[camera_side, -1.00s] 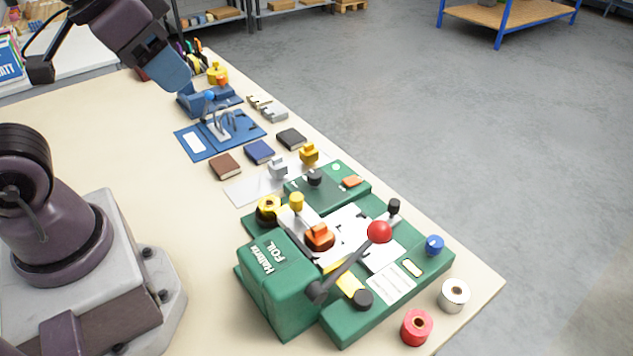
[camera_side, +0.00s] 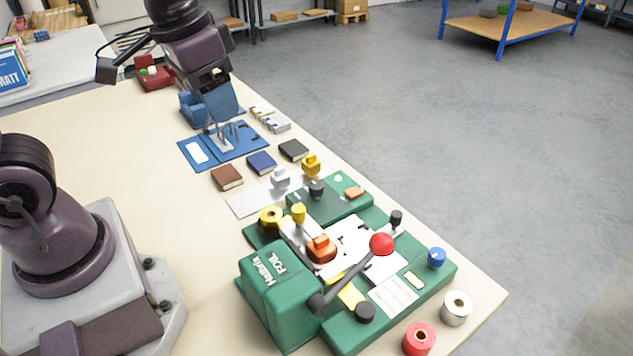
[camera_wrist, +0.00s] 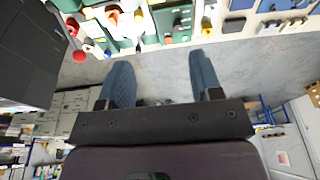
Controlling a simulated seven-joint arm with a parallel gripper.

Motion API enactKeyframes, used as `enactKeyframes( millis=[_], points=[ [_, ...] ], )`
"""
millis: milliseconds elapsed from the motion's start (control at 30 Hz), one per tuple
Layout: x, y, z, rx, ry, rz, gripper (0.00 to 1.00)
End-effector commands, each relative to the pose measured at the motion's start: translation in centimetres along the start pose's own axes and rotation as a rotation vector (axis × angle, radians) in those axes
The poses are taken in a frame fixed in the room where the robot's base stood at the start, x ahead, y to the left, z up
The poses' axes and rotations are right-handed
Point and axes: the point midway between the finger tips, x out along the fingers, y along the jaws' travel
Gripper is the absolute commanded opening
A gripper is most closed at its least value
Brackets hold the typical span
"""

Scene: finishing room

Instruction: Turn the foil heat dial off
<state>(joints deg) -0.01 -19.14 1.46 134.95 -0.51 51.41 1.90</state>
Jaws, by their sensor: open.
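The green foil machine (camera_side: 268,290) stands at the table's near right end, with FOIL lettering on its housing. Behind it is a green control box (camera_side: 335,207) with a black knob (camera_side: 317,188), an orange switch (camera_side: 354,192) and a small green light. The knob looks like the heat dial, but its pointer setting is too small to read. The control box shows at the top of the wrist view (camera_wrist: 172,20).
A lever with a red ball (camera_side: 381,244) rises over the machine. Red (camera_side: 419,338) and silver (camera_side: 457,308) foil rolls stand at the near edge. The table's left side is clear.

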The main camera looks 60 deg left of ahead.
Motion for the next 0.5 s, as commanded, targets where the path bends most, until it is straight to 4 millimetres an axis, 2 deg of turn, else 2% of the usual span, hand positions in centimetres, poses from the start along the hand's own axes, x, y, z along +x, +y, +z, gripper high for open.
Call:
enactKeyframes(
  millis=[200, 500],
  points=[
    [5.5, -0.9, -5.2, 0.117, -0.156, 0.016, 0.59],
    [15.0, -2.5, -11.0, 0.404, -0.278, 0.055, 0.59]
  ],
)
